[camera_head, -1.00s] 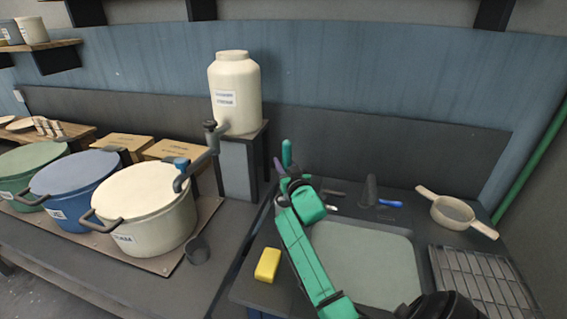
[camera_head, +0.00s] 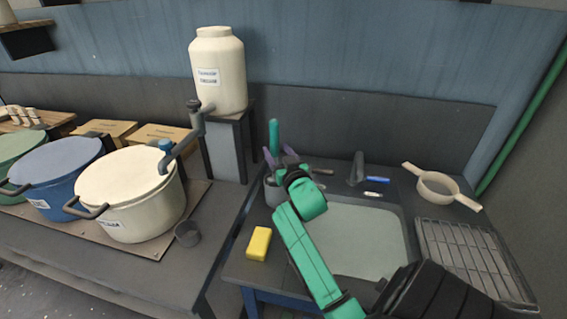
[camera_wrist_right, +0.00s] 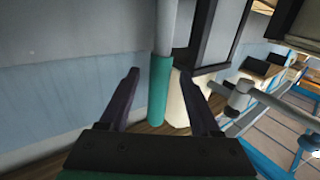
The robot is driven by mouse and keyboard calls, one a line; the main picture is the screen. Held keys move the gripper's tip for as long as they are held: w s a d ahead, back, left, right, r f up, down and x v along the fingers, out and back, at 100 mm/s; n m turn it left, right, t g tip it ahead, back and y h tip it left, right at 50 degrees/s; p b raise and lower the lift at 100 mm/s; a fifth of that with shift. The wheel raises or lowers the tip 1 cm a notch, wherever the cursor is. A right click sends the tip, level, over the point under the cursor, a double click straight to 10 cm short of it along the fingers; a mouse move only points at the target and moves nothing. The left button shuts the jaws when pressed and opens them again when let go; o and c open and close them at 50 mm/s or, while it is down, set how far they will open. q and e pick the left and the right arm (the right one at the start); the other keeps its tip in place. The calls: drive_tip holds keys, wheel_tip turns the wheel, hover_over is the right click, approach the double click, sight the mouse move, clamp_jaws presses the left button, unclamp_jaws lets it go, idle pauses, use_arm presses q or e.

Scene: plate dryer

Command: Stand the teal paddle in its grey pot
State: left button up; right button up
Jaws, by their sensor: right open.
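The teal paddle (camera_head: 274,137) shows its teal end upright at the back left of the sink. Below it is a grey pot (camera_head: 271,191), partly hidden by my right gripper. The paddle appears to stand in this pot, but its lower end is hidden. My right gripper (camera_head: 279,157) is open, its dark purple fingers spread on either side of the paddle. In the right wrist view the paddle (camera_wrist_right: 159,90) shows as a teal grip with a grey shaft, between the open fingers, with gaps on both sides. My left gripper is not in view.
A sink (camera_head: 362,240) lies right of the pot, with a yellow sponge (camera_head: 259,243) at its front left. A strainer (camera_head: 438,187) and a drying rack (camera_head: 465,255) are at the right. A cream jar (camera_head: 218,70) on a stand and large lidded pots (camera_head: 130,200) are left.

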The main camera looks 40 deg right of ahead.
drive_tip(key=v, duration=0.6)
drive_tip(key=shift+b, duration=0.45)
drive_tip(key=shift+a, duration=0.1)
